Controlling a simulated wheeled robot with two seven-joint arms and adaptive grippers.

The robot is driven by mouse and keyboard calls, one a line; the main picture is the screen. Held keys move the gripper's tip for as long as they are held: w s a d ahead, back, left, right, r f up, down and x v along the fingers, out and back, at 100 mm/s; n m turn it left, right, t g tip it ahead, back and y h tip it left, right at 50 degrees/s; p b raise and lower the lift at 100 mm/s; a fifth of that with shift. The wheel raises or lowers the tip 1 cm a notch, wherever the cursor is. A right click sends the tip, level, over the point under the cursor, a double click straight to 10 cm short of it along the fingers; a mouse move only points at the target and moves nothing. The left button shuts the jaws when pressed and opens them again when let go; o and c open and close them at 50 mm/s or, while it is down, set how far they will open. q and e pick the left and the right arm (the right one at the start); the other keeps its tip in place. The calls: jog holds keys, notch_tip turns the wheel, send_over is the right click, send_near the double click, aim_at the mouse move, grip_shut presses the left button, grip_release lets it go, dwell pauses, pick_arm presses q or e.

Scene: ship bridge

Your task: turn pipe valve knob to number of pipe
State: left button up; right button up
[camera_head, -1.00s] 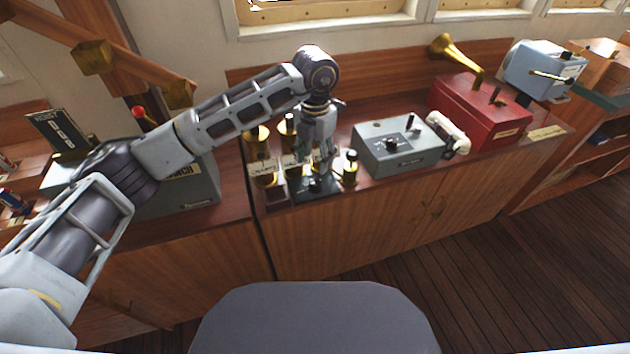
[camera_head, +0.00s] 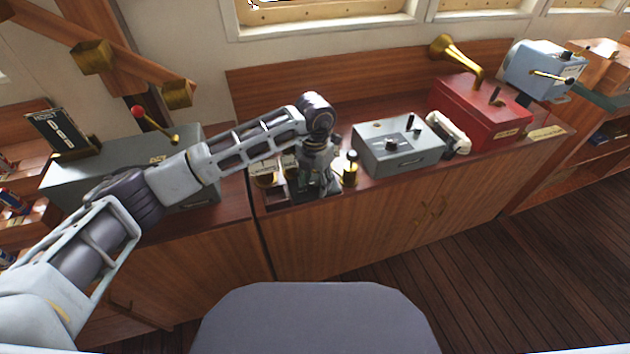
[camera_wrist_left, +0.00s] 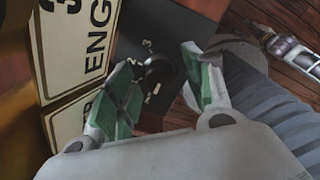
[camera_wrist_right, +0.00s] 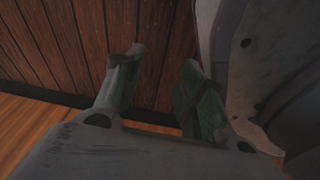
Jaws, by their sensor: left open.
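The valve knob (camera_wrist_left: 157,72) is a small round black knob on a dark panel (camera_wrist_left: 140,28), with small white markings, one a 3, beside it in the left wrist view. My left gripper (camera_wrist_left: 160,58) is open, its green-padded fingers on either side of the knob; I cannot tell if they touch it. A cream label plate (camera_wrist_left: 78,40) with a 3 and "ENG" stands to the left. In the head view my left gripper (camera_head: 314,190) hangs over the brass pipe unit (camera_head: 264,172) and hides the knob. My right gripper (camera_wrist_right: 163,60) is open and empty, facing wood planks.
A grey console (camera_head: 100,170) with a red-tipped lever (camera_head: 140,112) is at the left.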

pick_arm(q)
jog(key=c, duration=1)
pick_arm(e)
jog(key=shift+w+a+r, duration=0.1)
jog(key=shift+w, duration=0.5)
